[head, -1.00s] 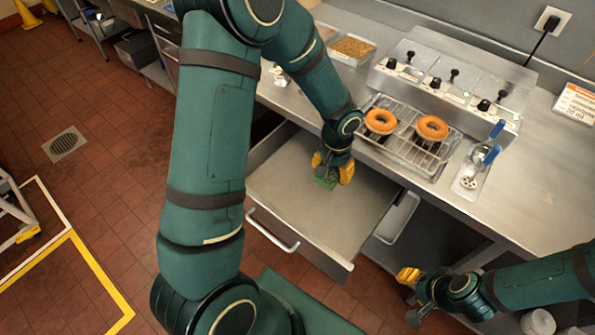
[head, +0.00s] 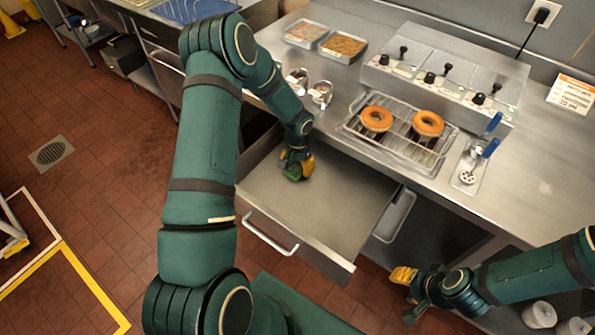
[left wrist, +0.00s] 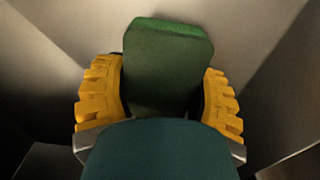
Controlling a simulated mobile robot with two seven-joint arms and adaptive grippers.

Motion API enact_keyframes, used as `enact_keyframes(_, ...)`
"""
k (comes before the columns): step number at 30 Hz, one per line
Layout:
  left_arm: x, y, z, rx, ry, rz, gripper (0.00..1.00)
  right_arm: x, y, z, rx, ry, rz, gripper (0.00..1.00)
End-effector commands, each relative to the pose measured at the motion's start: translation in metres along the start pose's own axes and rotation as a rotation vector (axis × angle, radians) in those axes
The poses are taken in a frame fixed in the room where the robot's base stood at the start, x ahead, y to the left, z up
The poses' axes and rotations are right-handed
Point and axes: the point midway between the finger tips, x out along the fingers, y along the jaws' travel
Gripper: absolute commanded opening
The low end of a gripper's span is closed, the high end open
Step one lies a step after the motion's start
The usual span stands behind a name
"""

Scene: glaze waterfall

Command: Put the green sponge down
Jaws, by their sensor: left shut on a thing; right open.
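The green sponge (head: 293,172) is between the yellow fingers of my left gripper (head: 297,165), over the back left part of the open drawer (head: 330,215). In the left wrist view the sponge (left wrist: 167,65) stands between both fingers (left wrist: 160,100), with grey drawer surfaces around it. My left gripper is shut on it. Whether the sponge touches the drawer floor, I cannot tell. My right gripper (head: 403,290) is open and empty, low at the right, in front of the counter and apart from the drawer.
Two glazed doughnuts (head: 376,119) sit on a wire rack (head: 390,150) on the steel counter (head: 530,185). Ladles with blue handles (head: 487,148) lie to its right. Two topping trays (head: 343,46) stand behind. The drawer's front part is clear.

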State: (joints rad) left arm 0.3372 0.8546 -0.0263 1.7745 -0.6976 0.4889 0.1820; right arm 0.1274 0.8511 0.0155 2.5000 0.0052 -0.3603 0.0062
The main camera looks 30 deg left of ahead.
Motion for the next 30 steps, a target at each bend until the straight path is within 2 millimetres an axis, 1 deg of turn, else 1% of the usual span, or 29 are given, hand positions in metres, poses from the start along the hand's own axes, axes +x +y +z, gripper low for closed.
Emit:
enact_keyframes(3, 0.018, 0.0, 0.001, -0.001, -0.002, 0.001, 0.38, 0.003, 0.001, 0.001, -0.001, -0.002, 0.0, 0.47)
enact_keyframes(6, 0.03, 0.0, 0.001, -0.001, -0.002, 0.001, 0.38, 0.004, 0.002, 0.002, -0.001, -0.004, 0.0, 0.47)
enact_keyframes(14, 0.031, 0.0, 0.0, -0.001, -0.001, 0.0, 0.38, 0.004, 0.001, 0.002, -0.001, -0.004, 0.0, 0.47)
enact_keyframes(18, 0.035, 0.0, 0.0, -0.001, -0.001, 0.0, 0.38, 0.008, 0.003, 0.003, -0.002, -0.007, -0.001, 0.47)
enact_keyframes(19, 0.035, 0.0, 0.001, -0.001, -0.001, 0.0, 0.7, 0.007, 0.003, 0.003, -0.002, -0.007, -0.001, 0.47)
enact_keyframes(20, 0.034, 0.0, 0.001, -0.001, -0.001, 0.0, 0.8, 0.007, 0.002, 0.003, -0.002, -0.007, -0.001, 0.47)
enact_keyframes(21, 0.034, 0.0, 0.0, -0.001, -0.001, 0.0, 0.94, 0.006, 0.002, 0.003, -0.002, -0.007, -0.001, 0.47)
enact_keyframes(30, 0.033, 0.0, 0.0, -0.001, 0.0, 0.0, 0.94, 0.006, 0.002, 0.003, -0.002, -0.006, -0.001, 0.47)
